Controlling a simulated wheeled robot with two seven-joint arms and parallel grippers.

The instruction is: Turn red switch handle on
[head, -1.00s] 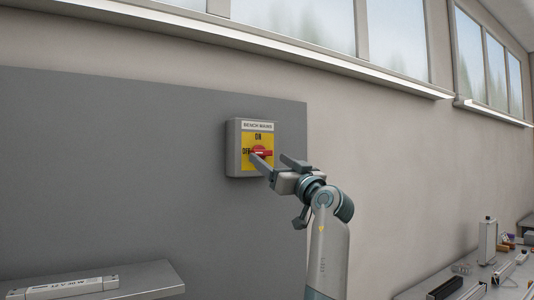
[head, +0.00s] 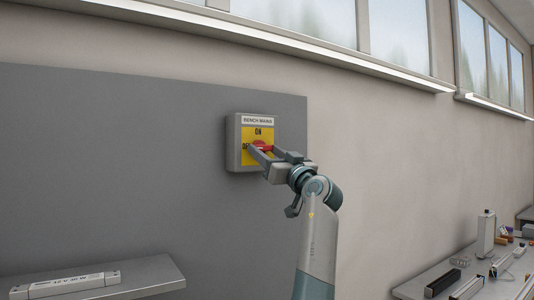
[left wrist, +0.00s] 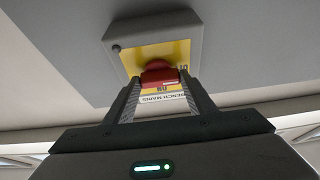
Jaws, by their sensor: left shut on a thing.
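The red switch handle (head: 262,146) sits on the yellow plate of a grey switch box (head: 234,150) labelled BENCH MAINS, with ON at the top and OFF at the left. In the head view the handle is partly hidden by my left gripper (head: 264,149), whose fingers reach the plate on both sides of it. In the left wrist view the handle (left wrist: 159,72) is between the fingertips of my left gripper (left wrist: 160,80), which is shut on it. The handle's exact angle is hard to tell. My right gripper is not in view.
The box is mounted on a dark grey wall panel (head: 120,150). A shelf (head: 150,275) with a white labelled unit (head: 65,285) is at lower left. A bench with several items (head: 485,232) is at lower right. The wall around the box is clear.

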